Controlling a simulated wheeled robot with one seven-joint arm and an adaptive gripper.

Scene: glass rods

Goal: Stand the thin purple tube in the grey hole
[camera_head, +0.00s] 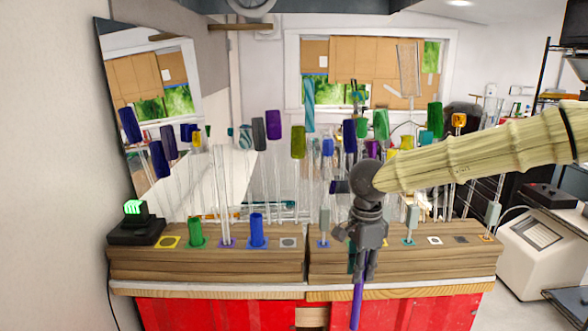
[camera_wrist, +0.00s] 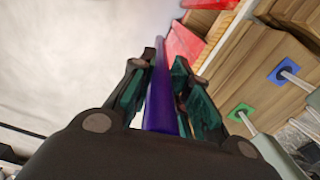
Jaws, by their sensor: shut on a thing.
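My gripper (camera_head: 362,272) is shut on the thin purple tube (camera_head: 357,305), which hangs nearly upright, slightly tilted, in front of the rack's front edge and the red cabinet. In the wrist view the purple tube (camera_wrist: 160,90) runs between the two green-padded fingers. The grey hole (camera_head: 288,243) is a dark ring on a grey square at the right end of the left wooden block. It looks empty. My gripper is to its right and nearer the camera. The tube's upper end is hidden by the gripper. A darker square (camera_head: 461,239) lies on the right block.
The left block (camera_head: 200,265) holds a green tube (camera_head: 196,232), a clear rod at the purple square and a blue tube (camera_head: 257,230) just left of the grey hole. A grey post (camera_head: 323,224) stands to its right. Tall coloured-top glass rods crowd behind. The front is clear.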

